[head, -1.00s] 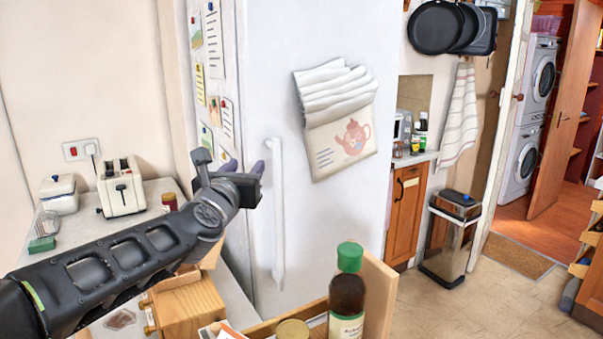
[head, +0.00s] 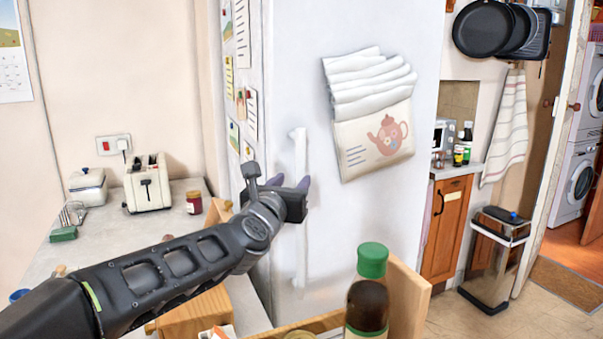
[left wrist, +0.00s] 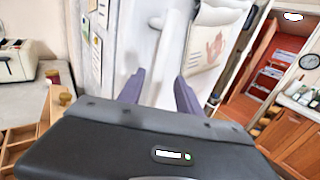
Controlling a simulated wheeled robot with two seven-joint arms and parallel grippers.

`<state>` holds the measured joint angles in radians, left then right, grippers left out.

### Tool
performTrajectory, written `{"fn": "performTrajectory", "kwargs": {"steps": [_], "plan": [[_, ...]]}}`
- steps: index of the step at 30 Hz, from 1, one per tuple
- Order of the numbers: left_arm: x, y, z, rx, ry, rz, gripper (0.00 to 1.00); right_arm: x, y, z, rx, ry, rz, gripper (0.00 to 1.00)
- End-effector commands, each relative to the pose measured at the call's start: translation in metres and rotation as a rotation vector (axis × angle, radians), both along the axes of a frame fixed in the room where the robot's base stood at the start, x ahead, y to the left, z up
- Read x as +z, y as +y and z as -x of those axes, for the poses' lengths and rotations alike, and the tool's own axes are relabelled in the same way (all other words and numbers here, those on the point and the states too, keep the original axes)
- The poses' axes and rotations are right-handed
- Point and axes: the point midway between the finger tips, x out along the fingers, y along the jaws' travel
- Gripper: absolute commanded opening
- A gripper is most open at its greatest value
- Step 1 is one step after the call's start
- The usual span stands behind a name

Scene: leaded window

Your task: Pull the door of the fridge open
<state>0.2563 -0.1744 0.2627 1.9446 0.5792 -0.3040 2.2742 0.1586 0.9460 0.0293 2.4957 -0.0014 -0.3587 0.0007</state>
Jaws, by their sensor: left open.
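The white fridge (head: 290,60) stands upright in the middle of the head view, its door closed. Its long white vertical handle (head: 299,152) is on the left part of the door front. My left gripper (head: 290,183) is in front of the handle, covering its middle. In the left wrist view, its two purple fingers (left wrist: 160,90) are open and apart, with the handle (left wrist: 170,50) lined up between them. I cannot tell whether the fingers touch it or how deep it sits between them. My right gripper is not in view.
A bottle with a green cap (head: 371,262) stands in a wooden tray or drawer (head: 408,305) at the lower front. Tea towels (head: 372,130) hang on the fridge door. A toaster (head: 148,184) sits on the left counter (head: 120,235).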

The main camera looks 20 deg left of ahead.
Motion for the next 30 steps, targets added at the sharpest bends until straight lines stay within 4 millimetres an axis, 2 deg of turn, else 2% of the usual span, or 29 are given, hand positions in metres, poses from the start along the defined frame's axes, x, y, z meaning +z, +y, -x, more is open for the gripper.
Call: {"fn": "performTrajectory", "kwargs": {"steps": [5,16,20,27,30], "plan": [[0.001,0.003,-0.016,0.0,0.002,0.0,0.41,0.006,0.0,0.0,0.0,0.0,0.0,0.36],[0.002,0.012,-0.068,0.0,0.001,0.0,0.41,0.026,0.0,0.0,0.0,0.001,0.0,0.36],[0.001,0.013,-0.075,0.0,0.0,0.001,0.41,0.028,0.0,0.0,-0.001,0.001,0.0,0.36],[0.0,0.013,-0.075,0.0,-0.001,0.001,0.41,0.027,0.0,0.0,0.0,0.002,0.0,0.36],[0.0,0.013,-0.075,0.0,0.0,0.001,0.34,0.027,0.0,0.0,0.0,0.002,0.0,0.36]]}}
